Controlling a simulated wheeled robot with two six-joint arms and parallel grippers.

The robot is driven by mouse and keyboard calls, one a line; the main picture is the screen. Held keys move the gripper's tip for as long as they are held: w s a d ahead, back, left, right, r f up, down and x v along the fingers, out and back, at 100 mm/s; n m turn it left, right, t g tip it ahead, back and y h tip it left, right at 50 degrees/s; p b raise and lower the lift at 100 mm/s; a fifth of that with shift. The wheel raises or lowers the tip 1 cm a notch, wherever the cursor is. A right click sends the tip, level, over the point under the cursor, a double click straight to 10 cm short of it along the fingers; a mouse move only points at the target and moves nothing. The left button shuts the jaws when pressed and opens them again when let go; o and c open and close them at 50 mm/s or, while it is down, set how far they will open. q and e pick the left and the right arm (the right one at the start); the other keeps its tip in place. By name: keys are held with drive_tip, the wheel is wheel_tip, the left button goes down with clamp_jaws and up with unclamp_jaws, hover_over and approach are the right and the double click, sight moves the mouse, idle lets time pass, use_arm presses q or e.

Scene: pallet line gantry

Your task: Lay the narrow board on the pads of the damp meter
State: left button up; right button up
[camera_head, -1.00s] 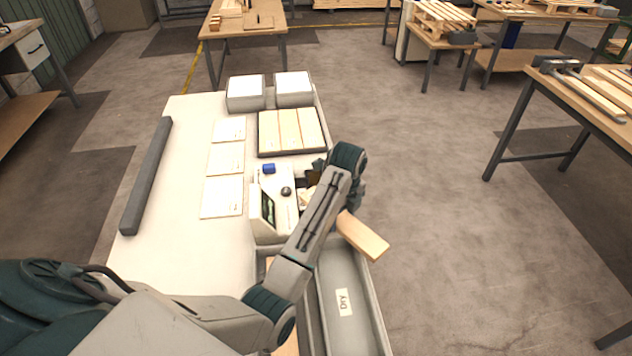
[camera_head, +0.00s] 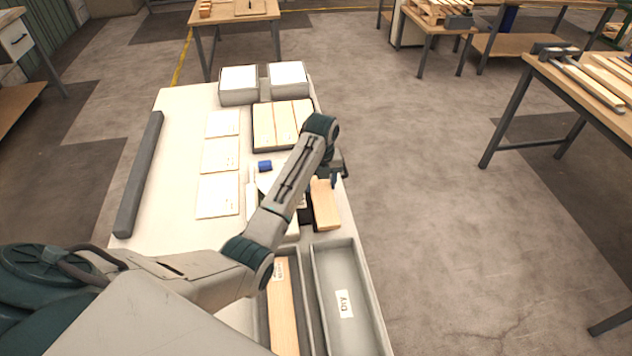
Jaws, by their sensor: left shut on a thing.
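The narrow board (camera_head: 325,207) is pale wood and is held in my left gripper (camera_head: 323,183), over the right side of the damp meter. The damp meter (camera_head: 251,202) is a white box on the white table, mostly hidden behind my left arm. A dark part (camera_head: 306,214) shows beside the board's left edge. I cannot tell whether the board touches the pads, as the arm and board cover them. My left gripper's fingers are partly hidden by the wrist. My right gripper is not in view.
A grey bin marked Dry (camera_head: 377,318) stands at the front right, empty. The bin beside it holds a wooden board (camera_head: 283,318). A dark tray of boards (camera_head: 256,146), a blue object (camera_head: 264,166), white cards (camera_head: 218,194) and a grey bar (camera_head: 139,180) lie on the table.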

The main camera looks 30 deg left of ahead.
sight(316, 179)
use_arm(q)
drive_tip(key=shift+w+a+f, duration=0.1)
drive_tip(key=shift+w+a, duration=0.75)
drive_tip(key=shift+a, duration=0.25)
wheel_tip(316, 179, down, 3)
drive_tip(key=shift+r+p, duration=0.1)
drive_tip(key=shift+p, duration=0.85)
drive_tip(key=shift+f, duration=0.35)
drive_tip(key=shift+f, duration=0.15)
drive_tip(key=o, duration=0.9)
drive_tip(key=shift+o, duration=0.8)
